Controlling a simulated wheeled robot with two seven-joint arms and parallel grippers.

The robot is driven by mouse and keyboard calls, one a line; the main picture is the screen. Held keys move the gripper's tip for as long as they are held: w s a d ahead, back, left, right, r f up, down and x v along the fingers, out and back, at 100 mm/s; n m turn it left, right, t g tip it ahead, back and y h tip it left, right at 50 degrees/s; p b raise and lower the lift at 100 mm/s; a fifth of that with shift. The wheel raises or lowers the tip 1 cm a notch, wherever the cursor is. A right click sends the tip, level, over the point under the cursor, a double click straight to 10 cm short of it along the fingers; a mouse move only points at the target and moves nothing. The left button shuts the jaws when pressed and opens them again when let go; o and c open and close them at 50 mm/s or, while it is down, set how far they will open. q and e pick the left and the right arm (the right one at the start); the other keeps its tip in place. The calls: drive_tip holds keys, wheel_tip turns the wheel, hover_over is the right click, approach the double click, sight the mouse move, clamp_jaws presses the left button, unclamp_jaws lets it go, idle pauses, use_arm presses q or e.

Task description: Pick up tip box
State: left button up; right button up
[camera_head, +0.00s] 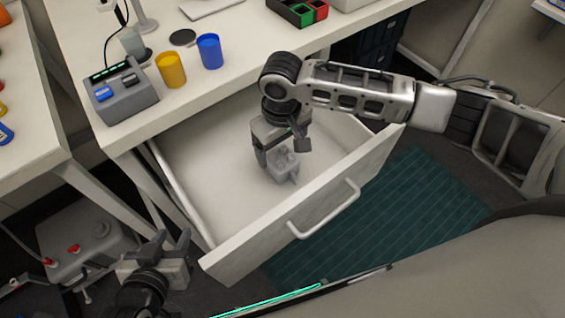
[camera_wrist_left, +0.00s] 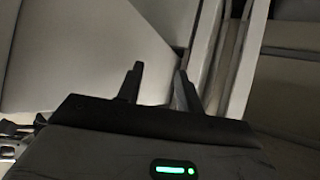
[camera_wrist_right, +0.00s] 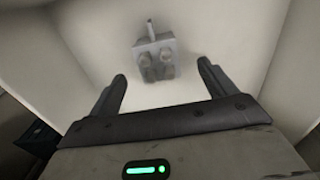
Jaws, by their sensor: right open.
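A small grey box-like object (camera_head: 284,166) with rounded lumps on top and a thin pin at one side sits on the floor of the open white drawer (camera_head: 205,150); it looks like the tip box, though I cannot be sure. My right gripper (camera_head: 281,150) reaches down into the drawer, just over the object, with its fingers apart. In the right wrist view the object (camera_wrist_right: 155,62) lies beyond the open, empty fingertips, between their lines. My left gripper (camera_head: 174,243) is open and empty, outside the drawer at its front left; its parted fingers also show in the left wrist view (camera_wrist_left: 158,78).
The drawer front with its handle (camera_head: 325,210) stands out toward me, and the drawer walls surround the object. The white table above holds a grey device (camera_head: 120,92), a yellow cup (camera_head: 170,70) and a blue cup (camera_head: 209,51). The drawer floor around the object is clear.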

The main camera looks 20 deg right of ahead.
sight(285, 162)
drive_tip(key=shift+s+d+f, duration=0.15)
drive_tip(key=shift+f, duration=1.55)
drive_tip(key=shift+s+d+f, duration=0.1)
drive_tip(key=shift+d+f, duration=0.05)
drive_tip(key=shift+f, duration=1.55)
drive_tip(key=c, duration=1.1)
